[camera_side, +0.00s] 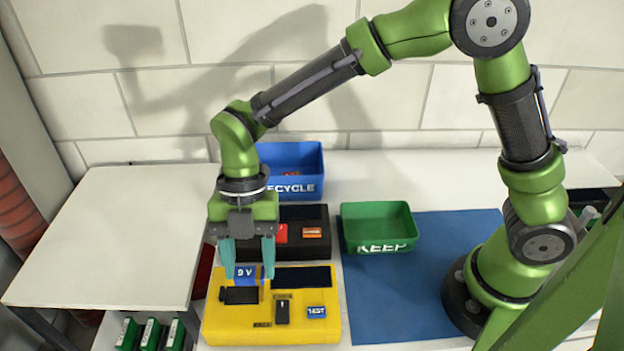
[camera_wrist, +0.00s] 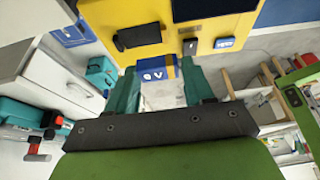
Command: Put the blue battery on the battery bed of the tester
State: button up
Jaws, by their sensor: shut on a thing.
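The blue battery (camera_side: 246,274), marked 9V, is between the two teal fingers of my gripper (camera_side: 248,271). My gripper is shut on it and points down. The yellow tester (camera_side: 222,330) is below and just in front of the gripper. Its dark battery bed (camera_side: 240,296) is at the left of its top, close to the battery in the side view. The bed also shows in the wrist view (camera_wrist: 138,34). I cannot tell the exact gap between battery and tester.
The tester carries a dark screen (camera_side: 302,277), a black switch (camera_side: 282,311) and a blue TEST button (camera_side: 317,311). Behind it stands a black device (camera_side: 313,250) with red and orange parts. A blue RECYCLE bin (camera_side: 300,160) and green KEEP bin (camera_side: 377,224) stand behind. A blue mat (camera_side: 400,295) lies right.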

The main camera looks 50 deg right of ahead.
aim_at(238, 274)
jog(key=shift+w+a+f, duration=0.1)
jog(key=shift+w+a, duration=0.6)
jog(key=shift+w, duration=0.05)
jog(key=shift+w+f, duration=0.1)
jog(key=shift+f, duration=1.65)
